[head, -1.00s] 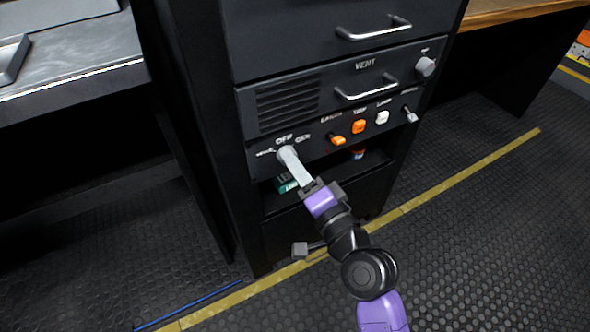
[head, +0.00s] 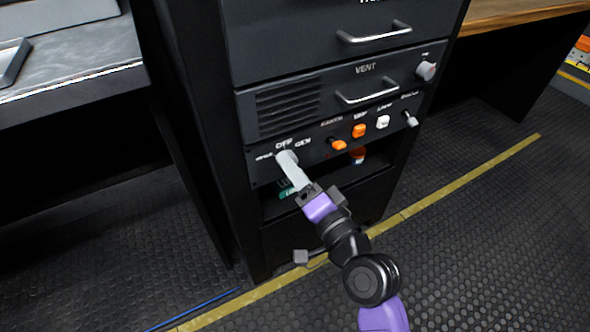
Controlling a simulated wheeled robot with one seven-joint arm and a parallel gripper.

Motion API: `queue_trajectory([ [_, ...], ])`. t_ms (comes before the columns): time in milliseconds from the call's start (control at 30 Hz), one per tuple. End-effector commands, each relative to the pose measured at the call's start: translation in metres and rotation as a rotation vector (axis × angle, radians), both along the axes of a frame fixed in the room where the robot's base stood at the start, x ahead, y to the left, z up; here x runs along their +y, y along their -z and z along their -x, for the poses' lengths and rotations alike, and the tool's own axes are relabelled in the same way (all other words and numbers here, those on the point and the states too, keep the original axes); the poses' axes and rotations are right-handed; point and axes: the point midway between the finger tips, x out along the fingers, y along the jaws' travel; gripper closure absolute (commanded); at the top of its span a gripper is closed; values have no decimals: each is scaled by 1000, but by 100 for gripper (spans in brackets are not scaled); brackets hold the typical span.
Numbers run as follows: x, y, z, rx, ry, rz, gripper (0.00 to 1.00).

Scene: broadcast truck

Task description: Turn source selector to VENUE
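The source selector (head: 282,156) is a light grey knob at the lower left of the black rack panel. The label OFF is above it, GEN is to its right, and a small blurred label is to its left. My gripper (head: 289,165) reaches up to the selector from the lower right. A pale grey bar runs from its dark, purple-banded end to the knob and covers much of it. The fingers cannot be told apart, so whether they are open or closed on the knob is unclear. The knob's pointer direction is hidden.
Right of the selector are an orange switch (head: 338,145), another orange switch (head: 359,131), a white switch (head: 383,122) and a grey toggle (head: 411,119). A vent drawer handle (head: 367,92) sticks out above. An open shelf (head: 375,163) lies below. Floor to the right is clear.

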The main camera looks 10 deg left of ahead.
Motion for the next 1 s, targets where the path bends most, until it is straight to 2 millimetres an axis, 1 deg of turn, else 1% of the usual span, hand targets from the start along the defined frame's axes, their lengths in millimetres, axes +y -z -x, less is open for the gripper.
queue_trajectory([
  [167, -1, -1, 0, -1, 1, -2, 44],
  [267, -4, -1, 4, 0, 2, -1, 44],
  [367, -11, 1, 13, 2, 3, -1, 44],
  [600, -33, 2, 45, 2, 2, -1, 44],
  [700, -40, 3, 55, 1, 1, -1, 44],
  [833, -45, 3, 62, 0, 1, -1, 44],
  [1000, -46, 3, 64, -1, 0, -1, 44],
])
